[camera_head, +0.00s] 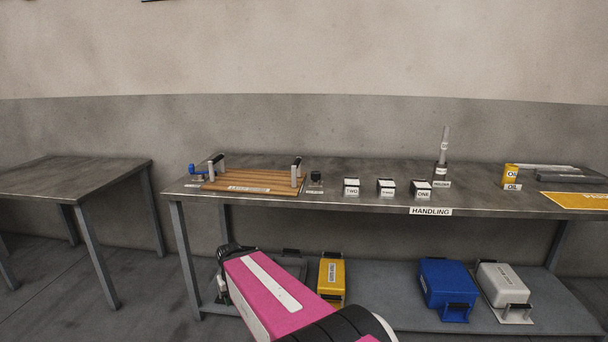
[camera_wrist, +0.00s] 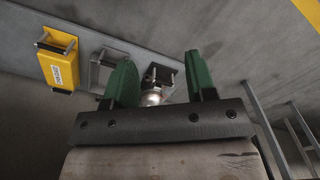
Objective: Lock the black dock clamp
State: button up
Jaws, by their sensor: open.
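A small black fixture (camera_head: 316,178), which looks like the black dock clamp, stands on the bench just right of the wooden pallet (camera_head: 225,183). A small label is in front of it; its lever position is too small to tell. A blue clamp (camera_head: 197,169) stands at the pallet's left end. My gripper (camera_head: 222,293) is low in front of the bench's left part, below the tabletop and away from the black fixture. In the wrist view, my gripper's green fingers (camera_wrist: 162,75) are apart. A silver and black object (camera_wrist: 154,88) shows beyond the gap; its contact with them is unclear.
The bench (camera_head: 330,198) holds several labelled blocks (camera_head: 386,187), a grey upright tool (camera_head: 442,155) and a yellow oil can (camera_head: 511,173). On its lower shelf are yellow (camera_head: 332,278), blue (camera_head: 446,287) and grey (camera_head: 503,285) cases. Another table (camera_head: 75,175) stands left, bare on top.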

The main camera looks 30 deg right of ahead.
aim_at(315, 176)
jog(key=k+l, duration=0.2)
jog(key=k, duration=0.2)
jog(key=k+l+z, duration=0.15)
jog(key=k, duration=0.3)
